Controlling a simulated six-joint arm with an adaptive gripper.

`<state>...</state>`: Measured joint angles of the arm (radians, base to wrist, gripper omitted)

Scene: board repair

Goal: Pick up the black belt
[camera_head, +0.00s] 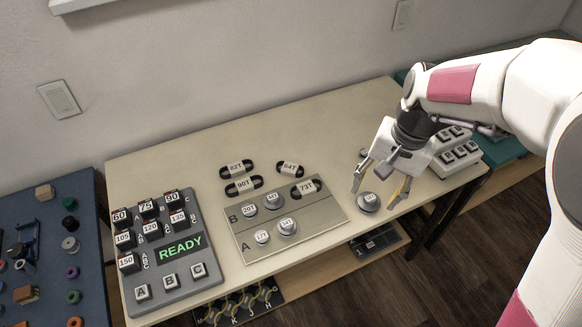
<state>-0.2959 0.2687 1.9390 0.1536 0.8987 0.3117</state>
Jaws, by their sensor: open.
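Several black belts with white labels lie at the middle of the table: 82T (226,171), 64T (281,166), 90T (230,189) and 73T (297,191). The first three lie on the tabletop behind the grey board (325,222). The 73T belt lies at the board's back right corner. My gripper (377,194) is open, to the right of the belts and apart from them. Its fingers point down, over or around a round grey pulley (369,203) with a label. I cannot tell whether they touch it.
The board carries several grey pulleys (288,227). A grey panel (181,266) with labelled blocks and a READY display stands at left. A white block with keys (460,150) stands at the back right, near my arm. The tabletop behind the belts (300,125) is clear.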

